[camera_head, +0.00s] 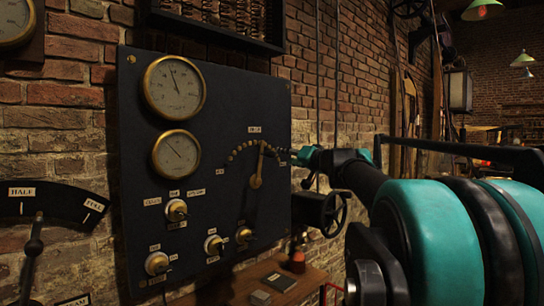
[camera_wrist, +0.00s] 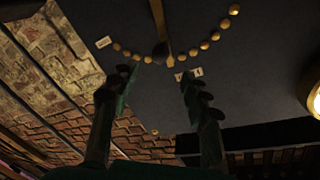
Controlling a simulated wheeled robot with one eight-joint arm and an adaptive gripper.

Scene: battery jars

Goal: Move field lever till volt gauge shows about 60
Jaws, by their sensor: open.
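The field lever (camera_head: 258,165) is a brass arm on the dark panel, pointing nearly straight up from its pivot toward an arc of brass studs (camera_head: 236,153). In the wrist view the lever (camera_wrist: 158,15) ends at a dark knob among the studs. My gripper (camera_head: 288,157) is just right of the lever. In the wrist view my gripper (camera_wrist: 156,88) is open, its fingers spread either side of the knob's line; contact cannot be told. The upper gauge (camera_head: 174,87) has its needle slightly left of vertical; the lower gauge (camera_head: 176,153) points up-left. Their lettering is unreadable.
Several brass knobs (camera_head: 176,210) sit low on the panel (camera_head: 215,110). A handwheel (camera_head: 333,215) stands right of the panel below my arm. A wooden bench (camera_head: 235,290) with small items is below. Another lever (camera_head: 34,245) is at far left.

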